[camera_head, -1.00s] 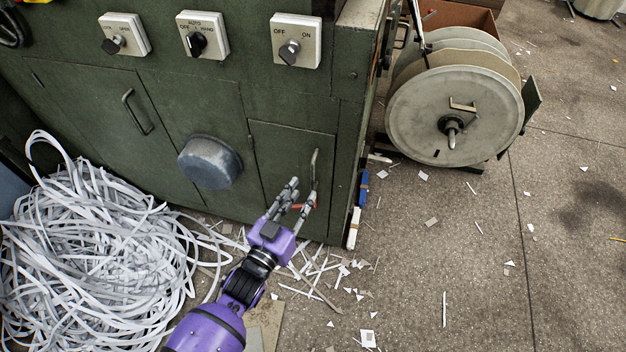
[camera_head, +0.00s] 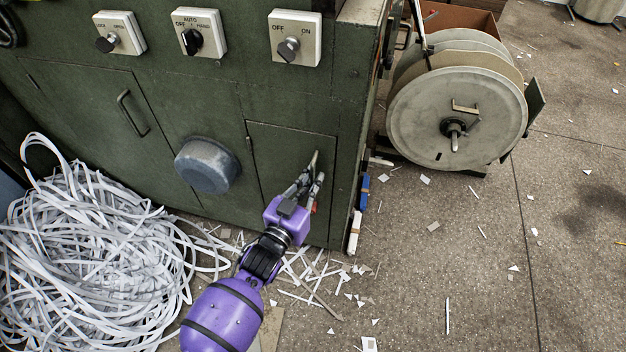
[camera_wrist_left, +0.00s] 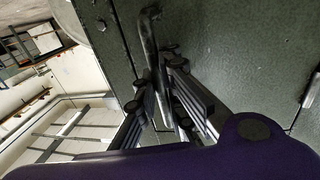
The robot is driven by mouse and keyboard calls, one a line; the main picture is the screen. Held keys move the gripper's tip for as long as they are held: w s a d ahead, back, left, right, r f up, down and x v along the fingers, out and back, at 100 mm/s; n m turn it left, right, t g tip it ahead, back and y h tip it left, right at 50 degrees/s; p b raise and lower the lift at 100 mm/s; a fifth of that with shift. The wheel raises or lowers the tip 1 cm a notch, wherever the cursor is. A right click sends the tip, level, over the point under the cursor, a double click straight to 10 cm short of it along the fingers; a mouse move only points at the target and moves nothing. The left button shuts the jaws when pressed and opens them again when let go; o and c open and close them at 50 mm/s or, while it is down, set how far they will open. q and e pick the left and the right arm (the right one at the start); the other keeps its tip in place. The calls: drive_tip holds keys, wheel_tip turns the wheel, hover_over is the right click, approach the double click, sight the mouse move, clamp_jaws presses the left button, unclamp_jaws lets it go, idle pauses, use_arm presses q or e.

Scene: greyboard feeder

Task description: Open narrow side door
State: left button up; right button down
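The narrow side door (camera_head: 275,165) is a green panel at the right of the green cabinet front, and it is shut. Its metal bar handle (camera_head: 315,160) stands upright near the door's right edge. My left gripper (camera_head: 311,180) is at the handle's lower part. In the left wrist view, the handle (camera_wrist_left: 149,35) runs down between the two fingers of the left gripper (camera_wrist_left: 158,80). The fingers stand apart on either side of it, and I see no clear grip. The handle's lower end is partly hidden by the fingers. My right gripper is not in view.
A wider door with a handle (camera_head: 133,113) and a round grey cover (camera_head: 207,165) are to the left. Switch boxes (camera_head: 295,38) sit above. A heap of paper strips (camera_head: 85,250) lies at left. A large reel (camera_head: 455,115) stands at right. Scraps litter the otherwise open floor.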

use_arm(q)
drive_tip(key=shift+s, duration=0.1)
clamp_jaws()
drive_tip(key=s+a+m+g+h+b, duration=0.2)
drive_tip(key=s+a+m+g+h, duration=0.3)
drive_tip(key=a, duration=0.3)
drive_tip(key=s+a+m+g+h+b, duration=0.2)
drive_tip(key=s+a+m+g+h, duration=0.2)
drive_tip(key=a+g, duration=0.4)
drive_tip(key=shift+s+a+m+h+b, duration=0.45)
drive_tip(key=shift+a+m, duration=0.25)
drive_tip(key=shift+m, duration=0.3)
drive_tip(key=shift+w+a+f, duration=0.1)
drive_tip(key=shift+a+f, duration=0.05)
drive_tip(key=shift+a, duration=0.05)
drive_tip(key=o, duration=0.7)
unclamp_jaws()
drive_tip(key=shift+a, duration=0.25)
drive_tip(key=shift+c, duration=0.2)
drive_tip(key=shift+d, duration=0.1)
